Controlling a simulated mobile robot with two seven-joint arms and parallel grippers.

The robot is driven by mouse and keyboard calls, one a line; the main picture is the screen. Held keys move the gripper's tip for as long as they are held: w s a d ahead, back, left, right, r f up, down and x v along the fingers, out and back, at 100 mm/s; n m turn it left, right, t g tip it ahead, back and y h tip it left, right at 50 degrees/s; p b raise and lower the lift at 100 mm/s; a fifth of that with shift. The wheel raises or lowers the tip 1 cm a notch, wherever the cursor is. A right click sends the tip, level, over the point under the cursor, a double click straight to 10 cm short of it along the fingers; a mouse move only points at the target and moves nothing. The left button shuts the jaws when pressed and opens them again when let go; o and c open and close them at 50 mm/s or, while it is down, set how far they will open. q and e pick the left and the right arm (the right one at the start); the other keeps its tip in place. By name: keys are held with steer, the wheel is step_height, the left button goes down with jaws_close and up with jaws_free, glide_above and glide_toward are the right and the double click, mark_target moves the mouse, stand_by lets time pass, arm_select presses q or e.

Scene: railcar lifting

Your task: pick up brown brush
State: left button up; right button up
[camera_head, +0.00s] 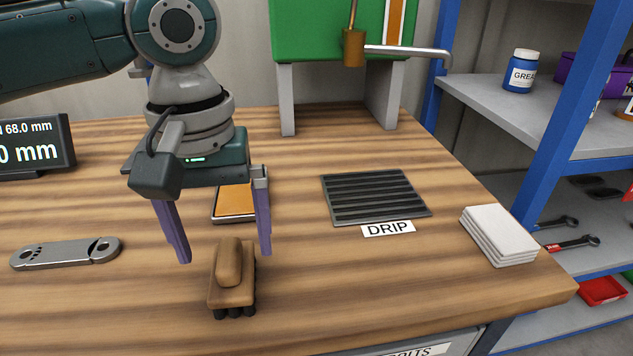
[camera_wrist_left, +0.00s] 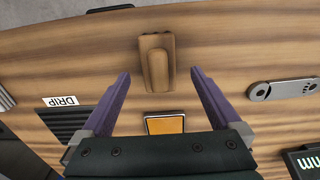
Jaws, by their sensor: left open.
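The brown brush (camera_head: 231,276) rests on the wooden workbench, handle side up, with dark bristles showing at its near lower end. It also shows in the left wrist view (camera_wrist_left: 157,62), ahead of the fingers and roughly centred between their lines. My left gripper (camera_head: 226,257) is open and empty. Its two purple fingers point down, one to each side of the brush's far end in the head view. In the left wrist view the fingertips (camera_wrist_left: 160,72) are apart, with no visible contact with the brush. My right gripper is in neither view.
An orange-topped pad (camera_head: 235,201) lies behind the brush. A grey metal tool (camera_head: 66,253) lies left. A black drip grate (camera_head: 375,197) and white stacked sheets (camera_head: 498,235) lie right. A display (camera_head: 32,148) stands back left. Bench around the brush is clear.

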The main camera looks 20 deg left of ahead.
mark_target(227, 252)
arm_select(q)
step_height(227, 252, down, 4)
steer(key=shift+r, duration=0.1)
steer(key=c, duration=0.6)
jaws_close()
steer(key=shift+r, duration=0.15)
step_height(227, 252, up, 20)
steer(key=p, duration=0.3)
